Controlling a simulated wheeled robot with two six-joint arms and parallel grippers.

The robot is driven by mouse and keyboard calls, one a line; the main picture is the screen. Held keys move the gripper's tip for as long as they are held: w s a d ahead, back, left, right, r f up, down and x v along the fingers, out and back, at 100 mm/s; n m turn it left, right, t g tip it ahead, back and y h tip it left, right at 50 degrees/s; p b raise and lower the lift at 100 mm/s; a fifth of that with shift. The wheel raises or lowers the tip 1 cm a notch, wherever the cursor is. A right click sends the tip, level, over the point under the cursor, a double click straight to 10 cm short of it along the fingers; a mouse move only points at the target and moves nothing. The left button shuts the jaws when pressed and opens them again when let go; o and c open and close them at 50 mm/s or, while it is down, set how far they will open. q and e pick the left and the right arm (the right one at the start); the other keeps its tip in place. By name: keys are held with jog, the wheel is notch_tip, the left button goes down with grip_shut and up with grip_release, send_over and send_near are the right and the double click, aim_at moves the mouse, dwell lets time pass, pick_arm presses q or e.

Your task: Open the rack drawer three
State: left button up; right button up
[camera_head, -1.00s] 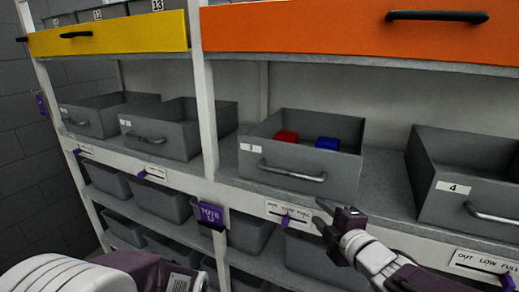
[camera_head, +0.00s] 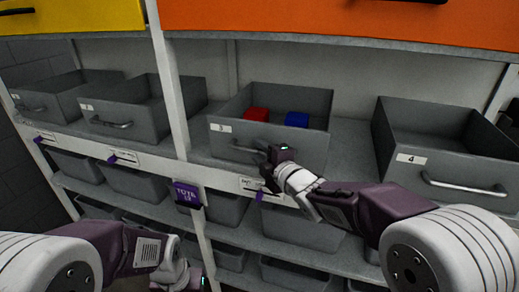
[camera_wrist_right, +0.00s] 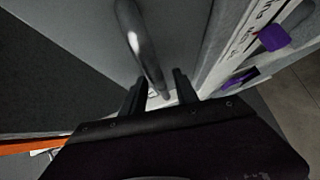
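Drawer three (camera_head: 312,147) is a grey open-topped drawer on the middle shelf, with a small label at its front left. A red block (camera_head: 256,114) and a blue block (camera_head: 297,119) are inside it. Its curved metal handle (camera_head: 240,147) is partly hidden by my right gripper (camera_head: 268,167), which is at the handle's right part. In the right wrist view the handle (camera_wrist_right: 143,45) runs down between the two spread fingers of my right gripper (camera_wrist_right: 160,84); I see no clear grip on it. My left gripper (camera_head: 186,283) is low at the bottom edge, its fingers not clear.
Drawer 4 (camera_head: 440,185) stands to the right, and more grey drawers (camera_head: 130,112) stand left of the white post (camera_head: 168,85). Orange (camera_head: 340,18) and yellow (camera_head: 70,16) drawers are above. Purple tags, including a tote tag (camera_head: 187,195), hang along the shelf edge.

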jog(key=shift+w+f, duration=0.1)
jog(key=shift+w, duration=0.1)
grip_shut()
dwell(1.3)
